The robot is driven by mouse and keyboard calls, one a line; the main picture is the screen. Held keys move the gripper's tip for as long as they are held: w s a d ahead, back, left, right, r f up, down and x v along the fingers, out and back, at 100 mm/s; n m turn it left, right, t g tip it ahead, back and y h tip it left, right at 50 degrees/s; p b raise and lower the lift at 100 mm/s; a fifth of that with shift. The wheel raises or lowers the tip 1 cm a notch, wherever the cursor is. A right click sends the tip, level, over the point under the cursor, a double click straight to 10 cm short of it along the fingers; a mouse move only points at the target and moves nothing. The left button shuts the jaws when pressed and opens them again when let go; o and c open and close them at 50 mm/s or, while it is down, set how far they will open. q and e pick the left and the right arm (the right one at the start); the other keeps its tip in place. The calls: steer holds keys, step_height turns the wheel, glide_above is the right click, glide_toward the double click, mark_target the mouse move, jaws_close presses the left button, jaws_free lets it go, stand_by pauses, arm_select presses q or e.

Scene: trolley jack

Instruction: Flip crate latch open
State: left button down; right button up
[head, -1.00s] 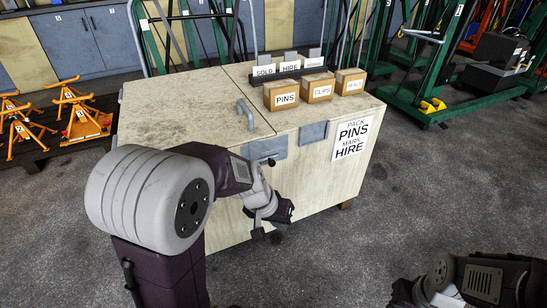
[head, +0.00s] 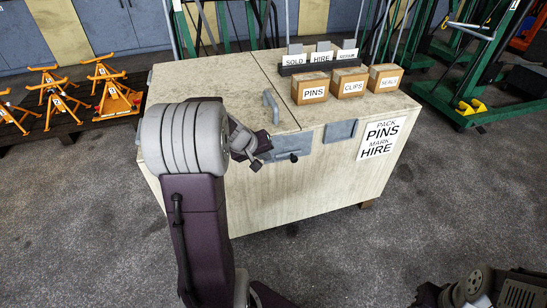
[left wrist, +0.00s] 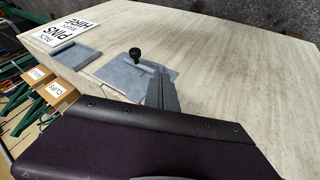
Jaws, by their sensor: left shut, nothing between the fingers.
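The large pale wooden crate (head: 300,185) stands on the floor, its lid (head: 205,82) lying flat with a grey handle (head: 270,106). The crate latch (head: 304,143) is a grey metal plate on the front face, just under the lid edge, with a dark knob (head: 293,157). The plate (left wrist: 118,74) and knob (left wrist: 135,53) also show in the left wrist view. My left gripper (head: 264,153) is shut and empty, close in front of the latch's left part, which it partly hides. Its fingers (left wrist: 163,92) overlap the plate in the wrist view; contact is unclear. My right gripper (head: 426,295) is barely visible at lower right.
A second grey plate (head: 341,130) and a "PACK PINS MARK HIRE" sign (head: 381,138) are on the crate front. Boxes for pins (head: 310,88), clips (head: 348,83) and seals (head: 384,78) stand on top. Orange jack stands (head: 110,88) are at left. Floor in front is clear.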

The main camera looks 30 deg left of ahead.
arm_select(q)
steer(key=w+d+f+b, duration=0.1)
steer(key=w+d+f, duration=0.1)
steer(key=w+f, duration=0.4)
steer(key=shift+w+d+f, duration=0.3)
steer(key=shift+w+d, duration=0.05)
steer(key=shift+w, duration=0.65)
steer(key=w+d+p, duration=0.2)
steer(key=w+d, duration=0.1)
steer(key=shift+w, duration=0.2)
